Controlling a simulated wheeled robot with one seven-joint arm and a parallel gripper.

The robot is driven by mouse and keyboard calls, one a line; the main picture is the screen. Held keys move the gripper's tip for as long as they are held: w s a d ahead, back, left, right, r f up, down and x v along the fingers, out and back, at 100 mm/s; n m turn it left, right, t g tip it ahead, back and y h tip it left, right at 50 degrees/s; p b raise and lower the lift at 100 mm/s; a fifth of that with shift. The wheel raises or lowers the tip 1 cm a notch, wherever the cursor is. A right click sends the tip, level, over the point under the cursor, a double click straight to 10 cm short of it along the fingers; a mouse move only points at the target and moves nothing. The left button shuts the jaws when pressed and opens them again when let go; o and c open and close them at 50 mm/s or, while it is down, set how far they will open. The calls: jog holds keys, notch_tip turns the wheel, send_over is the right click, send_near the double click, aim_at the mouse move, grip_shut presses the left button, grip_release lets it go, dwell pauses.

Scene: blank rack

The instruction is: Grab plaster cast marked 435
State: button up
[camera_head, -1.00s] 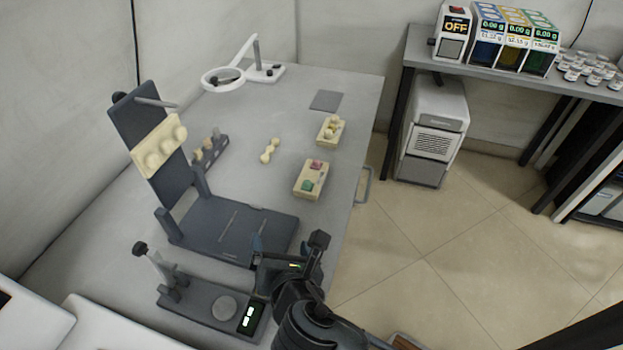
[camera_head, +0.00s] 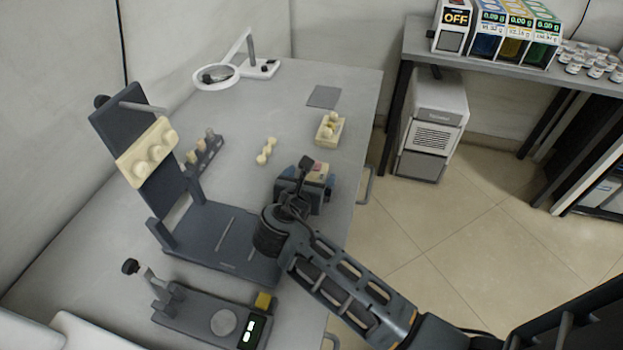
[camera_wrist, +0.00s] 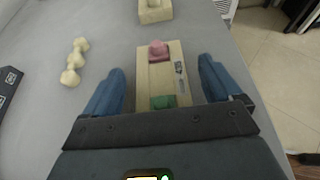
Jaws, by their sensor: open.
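A cream plaster cast (camera_wrist: 148,72) with a pink piece (camera_wrist: 158,48) and a green piece (camera_wrist: 163,101) on top lies on the table. In the head view only part of this cast (camera_head: 318,167) shows past my gripper (camera_head: 308,186). In the wrist view the blue fingers of my gripper (camera_wrist: 161,80) are open, one on each side of the cast, with a gap on both sides. A second cream cast (camera_head: 335,136) with rounded pieces lies farther back. A third, with round bumps (camera_head: 150,153), rests on the slanted stand.
A loose cream lobed piece (camera_head: 266,150) lies left of my gripper. The dark stand (camera_head: 220,240), a small rack (camera_head: 208,153), a scale device (camera_head: 190,312) and a ring lamp (camera_head: 215,75) occupy the table. A grey pad (camera_head: 323,96) lies at the back.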

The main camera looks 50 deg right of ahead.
jog(key=shift+x, duration=0.95)
jog(key=c, duration=1.2)
